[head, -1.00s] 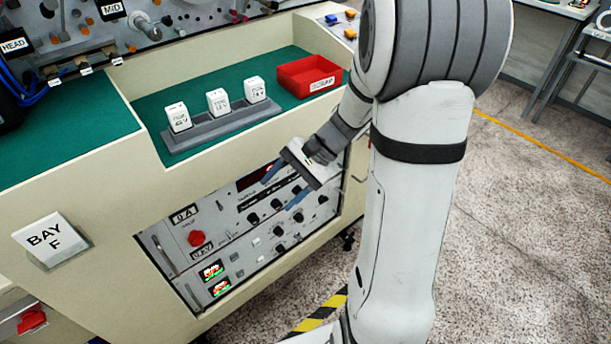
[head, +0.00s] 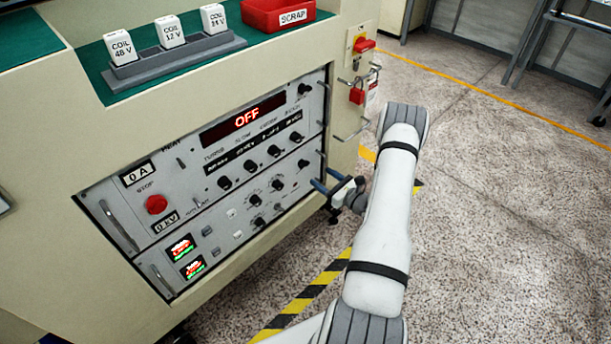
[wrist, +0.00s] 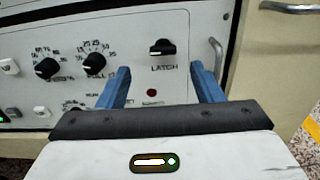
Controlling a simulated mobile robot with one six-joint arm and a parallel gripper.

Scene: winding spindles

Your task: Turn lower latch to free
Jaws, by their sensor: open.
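The lower latch is a black knob (wrist: 162,48) above the word LATCH at the right end of the lower panel in the wrist view. Its bar looks roughly level. In the head view the lower latch (head: 303,163) is small, at the right of the lower panel. My gripper (wrist: 160,68) is open, its two blue fingers pointing toward the panel, one on each side below the knob, with nothing between them. In the head view my gripper (head: 326,179) is just right of and below the latch. Contact with the knob does not show.
The upper panel has a red OFF display (head: 246,118) and a red stop button (head: 156,204). Metal handles (head: 352,128) and a red padlock (head: 357,96) stick out at the cabinet's right side. Other black knobs (wrist: 93,61) sit left of the latch. Open floor lies to the right.

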